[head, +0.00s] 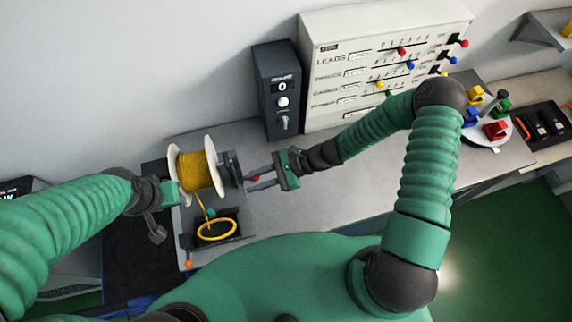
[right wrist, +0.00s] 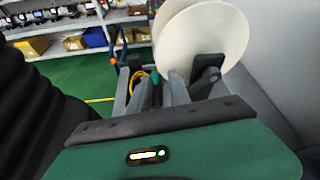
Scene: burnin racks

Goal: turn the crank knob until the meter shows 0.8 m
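A spool (head: 197,171) with white flanges and yellow cord stands on the grey bench. A dark bracket (head: 231,168) is at its right side. In the right wrist view, the open fingers (right wrist: 154,90) point toward the spool's white flange (right wrist: 208,35), with nothing clearly held. I cannot make out a meter reading.
A yellow cord coil (head: 217,230) lies in a black tray in front of the spool. A dark box with a dial (head: 280,92) and a white panel with coloured knobs (head: 385,60) stand behind. A round tray (head: 490,131) with coloured blocks is at right.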

